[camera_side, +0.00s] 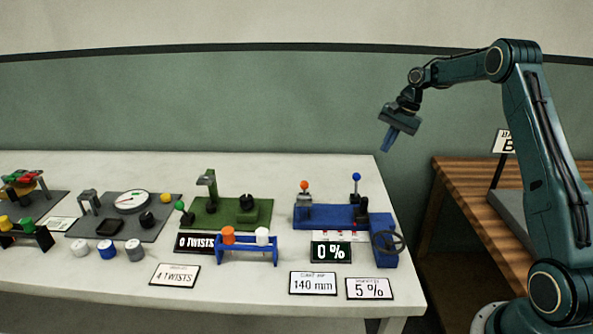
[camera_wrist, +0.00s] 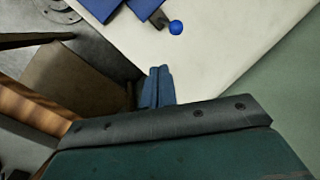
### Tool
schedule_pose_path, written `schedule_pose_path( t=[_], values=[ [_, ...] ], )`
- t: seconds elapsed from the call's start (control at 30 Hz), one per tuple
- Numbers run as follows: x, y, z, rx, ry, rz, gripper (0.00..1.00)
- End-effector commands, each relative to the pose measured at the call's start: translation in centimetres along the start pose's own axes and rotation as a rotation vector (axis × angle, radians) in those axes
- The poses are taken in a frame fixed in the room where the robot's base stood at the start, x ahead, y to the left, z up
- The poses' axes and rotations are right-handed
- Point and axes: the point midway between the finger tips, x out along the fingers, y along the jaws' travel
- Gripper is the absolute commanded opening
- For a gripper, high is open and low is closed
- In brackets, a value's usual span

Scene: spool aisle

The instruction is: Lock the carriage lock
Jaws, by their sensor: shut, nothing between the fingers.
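The blue machine (camera_side: 340,218) stands at the right end of the white table. It carries a short lever with an orange knob (camera_side: 304,185) on its left and an upright lever with a blue knob (camera_side: 356,177) on its right. A handwheel (camera_side: 389,242) sits at its front right. None of these is labelled as the carriage lock. The blue knob also shows in the wrist view (camera_wrist: 175,27). My gripper (camera_side: 386,149) is shut and empty, above and to the right of the blue knob, touching nothing. Its closed fingers also show in the wrist view (camera_wrist: 157,74).
A green fixture (camera_side: 225,212), a blue rack (camera_side: 246,250) with orange and white pieces, and a grey dial station (camera_side: 125,215) stand to the left. Signs reading "0 %" (camera_side: 331,252) and "140 mm" (camera_side: 313,283) lie in front. A wooden table (camera_side: 465,175) is at right.

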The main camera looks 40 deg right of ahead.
Motion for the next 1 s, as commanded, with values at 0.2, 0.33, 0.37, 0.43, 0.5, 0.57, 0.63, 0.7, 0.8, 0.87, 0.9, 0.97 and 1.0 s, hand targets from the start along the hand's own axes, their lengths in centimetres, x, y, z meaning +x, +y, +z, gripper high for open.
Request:
schedule_pose_path(
  t=[0.2,0.33,0.37,0.43,0.5,0.57,0.63,0.7,0.8,0.87,0.9,0.97,1.0],
  values=[
    [-1.6,-0.4,-1.1,0.000,0.001,-0.001,0.00],
    [-2.3,-0.6,-1.5,0.000,0.001,-0.001,0.00],
    [-2.5,-0.6,-1.5,0.000,0.001,-0.001,0.00],
    [-2.7,-0.7,-1.7,0.001,0.001,-0.001,0.00],
    [-2.9,-0.7,-1.8,0.000,0.001,0.000,0.00],
    [-3.0,-0.7,-1.9,0.001,0.001,0.001,0.00],
    [-3.1,-0.7,-1.9,0.001,0.002,0.002,0.00],
    [-3.2,-0.7,-1.9,0.000,0.002,0.002,0.00],
    [-3.2,-0.7,-1.9,0.000,0.002,0.002,0.00],
    [-3.2,-0.7,-1.9,0.000,0.002,0.001,0.00],
    [-3.2,-0.7,-1.9,0.000,0.002,0.001,0.00],
    [-3.2,-0.7,-1.9,0.000,0.002,0.001,0.00],
    [-3.2,-0.8,-1.9,0.000,0.002,0.001,0.00]
  ],
)
